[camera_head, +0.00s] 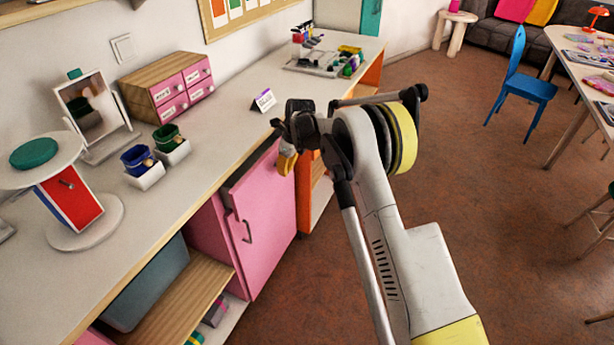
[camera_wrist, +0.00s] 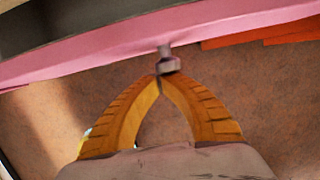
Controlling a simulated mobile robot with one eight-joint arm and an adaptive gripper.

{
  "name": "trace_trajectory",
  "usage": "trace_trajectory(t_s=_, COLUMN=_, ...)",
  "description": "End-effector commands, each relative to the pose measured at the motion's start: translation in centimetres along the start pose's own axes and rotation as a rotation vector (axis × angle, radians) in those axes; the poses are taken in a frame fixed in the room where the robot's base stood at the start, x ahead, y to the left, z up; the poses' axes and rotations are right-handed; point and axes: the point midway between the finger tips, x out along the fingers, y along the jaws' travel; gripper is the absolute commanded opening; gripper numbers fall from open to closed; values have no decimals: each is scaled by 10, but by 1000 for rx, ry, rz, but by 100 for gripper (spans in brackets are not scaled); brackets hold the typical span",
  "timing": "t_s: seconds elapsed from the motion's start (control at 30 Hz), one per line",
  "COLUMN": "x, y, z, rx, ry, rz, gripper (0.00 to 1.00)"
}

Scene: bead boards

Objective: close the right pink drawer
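The right pink drawer (camera_head: 265,192) is under the counter in the head view. A dark gap shows behind its top edge, so it stands out from the counter. In the wrist view its pink front edge (camera_wrist: 100,62) crosses the top, with dark grey interior behind it. A small grey handle (camera_wrist: 168,64) sticks out from the front. My gripper (camera_head: 287,162) is at the front's upper right in the head view. In the wrist view my gripper's yellow fingers (camera_wrist: 160,80) meet at the tips right at the handle. I cannot tell whether they touch it.
The counter (camera_head: 225,120) above carries a small wooden box with pink drawers (camera_head: 168,88), a mirror (camera_head: 92,105), two cups and a card (camera_head: 264,100). An orange shelf unit (camera_head: 318,195) stands beside the pink front. Brown floor (camera_head: 500,190) is free to the right.

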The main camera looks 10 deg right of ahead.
Motion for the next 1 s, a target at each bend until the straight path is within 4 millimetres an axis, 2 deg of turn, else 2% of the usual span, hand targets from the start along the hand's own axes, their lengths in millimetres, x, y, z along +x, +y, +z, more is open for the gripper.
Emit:
trace_trajectory(t_s=0.1, x=6, y=2, z=24, rx=-1, ry=0, rz=1, gripper=0)
trace_trajectory(t_s=0.2, x=9, y=2, z=36, rx=0, ry=0, rz=1, gripper=0)
trace_trajectory(t_s=0.4, x=12, y=2, z=49, rx=0, ry=0, rz=0, gripper=0)
trace_trajectory(t_s=0.83, x=12, y=2, z=49, rx=1, ry=1, rz=0, gripper=0)
trace_trajectory(t_s=1.0, x=9, y=-8, z=35, rx=2, ry=1, rz=0, gripper=0)
